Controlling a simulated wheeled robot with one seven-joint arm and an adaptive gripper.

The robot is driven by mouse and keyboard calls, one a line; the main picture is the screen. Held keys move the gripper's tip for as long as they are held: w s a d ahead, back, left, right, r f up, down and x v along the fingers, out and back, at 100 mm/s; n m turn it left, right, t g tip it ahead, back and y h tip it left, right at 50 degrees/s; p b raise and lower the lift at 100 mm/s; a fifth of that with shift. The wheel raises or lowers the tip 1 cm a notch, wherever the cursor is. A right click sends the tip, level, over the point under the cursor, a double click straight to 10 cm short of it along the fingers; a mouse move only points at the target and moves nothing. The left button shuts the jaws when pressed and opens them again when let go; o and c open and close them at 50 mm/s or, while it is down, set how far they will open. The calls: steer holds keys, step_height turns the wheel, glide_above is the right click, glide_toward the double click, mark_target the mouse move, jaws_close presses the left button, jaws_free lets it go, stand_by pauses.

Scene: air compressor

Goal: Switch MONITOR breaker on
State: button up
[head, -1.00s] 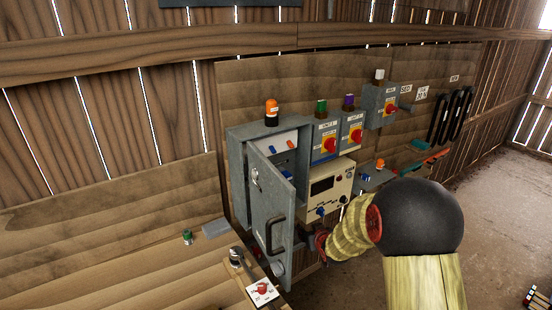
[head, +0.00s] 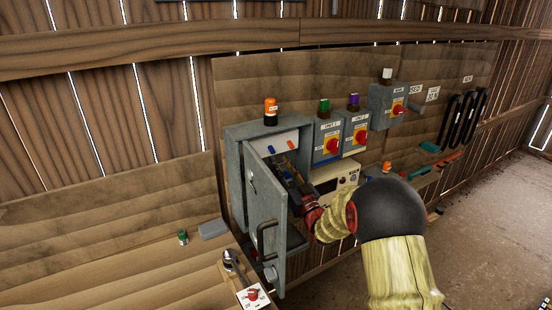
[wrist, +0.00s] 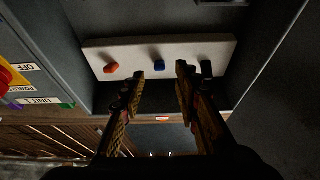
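The grey breaker cabinet (head: 238,150) is on the wall with its door (head: 265,215) swung open. A pale panel inside (wrist: 95,50) carries an orange-red switch (wrist: 111,68), a blue switch (wrist: 159,66) and a darker blue switch (wrist: 206,68). No label beside them is readable, so I cannot tell which is MONITOR. My gripper (head: 288,176) reaches into the cabinet opening, right of the door. In the wrist view its fingers (wrist: 160,72) are apart with nothing held, near the middle blue switch. Contact cannot be told. The gripper hides the lower cabinet interior in the head view.
The open door stands close left of my gripper. Two switch boxes with red knobs (head: 327,138) adjoin the cabinet's right side. A cream instrument box (head: 338,180) sits below them, partly hidden by my arm. An orange lamp (head: 270,112) stands on the cabinet.

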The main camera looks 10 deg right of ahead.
mark_target(274, 153)
steer(key=shift+x, duration=1.95)
steer(key=shift+c, duration=0.2)
steer(key=c, duration=0.8)
